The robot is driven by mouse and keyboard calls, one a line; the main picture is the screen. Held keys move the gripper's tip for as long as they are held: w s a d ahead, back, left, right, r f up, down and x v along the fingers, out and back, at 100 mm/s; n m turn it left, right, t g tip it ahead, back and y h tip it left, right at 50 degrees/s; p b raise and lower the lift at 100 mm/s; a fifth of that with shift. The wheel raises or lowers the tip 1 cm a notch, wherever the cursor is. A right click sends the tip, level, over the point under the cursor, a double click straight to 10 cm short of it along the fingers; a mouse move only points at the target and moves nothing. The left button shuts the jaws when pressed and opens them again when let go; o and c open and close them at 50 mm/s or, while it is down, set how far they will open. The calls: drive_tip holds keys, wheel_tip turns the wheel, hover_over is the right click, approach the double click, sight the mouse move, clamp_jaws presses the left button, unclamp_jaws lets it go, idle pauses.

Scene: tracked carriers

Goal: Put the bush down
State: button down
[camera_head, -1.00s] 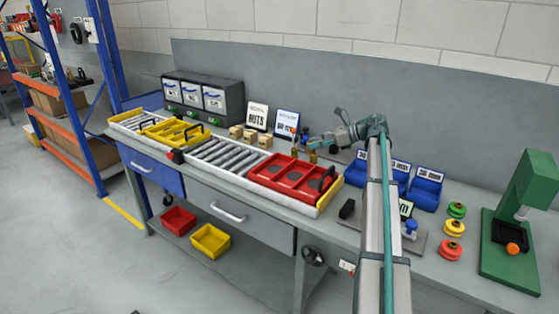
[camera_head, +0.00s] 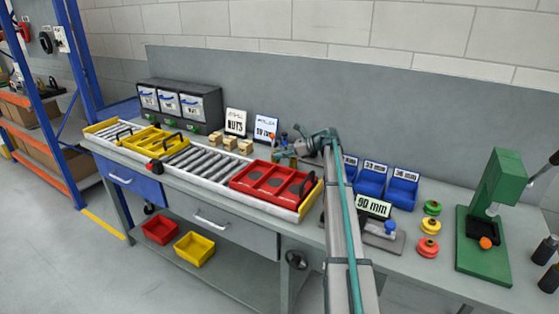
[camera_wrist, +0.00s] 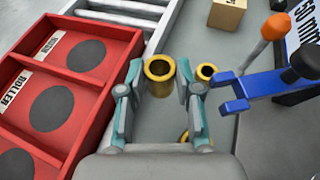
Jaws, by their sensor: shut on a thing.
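My gripper (camera_wrist: 160,90) points down beside the red tray, its two teal-edged fingers shut on a brass bush (camera_wrist: 160,70). The bush is a short hollow cylinder, its open end facing the camera. Whether its underside touches the grey bench top cannot be told. A smaller brass ring (camera_wrist: 207,72) stands just right of the fingers, and part of another brass ring (camera_wrist: 185,137) shows below, partly hidden. In the head view my gripper (camera_head: 283,158) is small, low over the bench right of the wooden blocks; the held bush is not clear there.
The red tray (camera_wrist: 90,130) with dark round spots lies close left on the roller conveyor (camera_head: 203,160). A blue forked tool (camera_wrist: 245,90) and an orange-tipped handle (camera_wrist: 262,40) are close right. Blue bins (camera_head: 370,182) and a 90 mm display (camera_head: 373,207) stand farther right.

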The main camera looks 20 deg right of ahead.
drive_tip(key=shift+w+f, duration=0.4)
drive_tip(key=shift+f+p, duration=0.65)
drive_tip(key=shift+f, duration=0.95)
drive_tip(key=shift+f, duration=0.15)
drive_tip(key=c, duration=1.1)
unclamp_jaws()
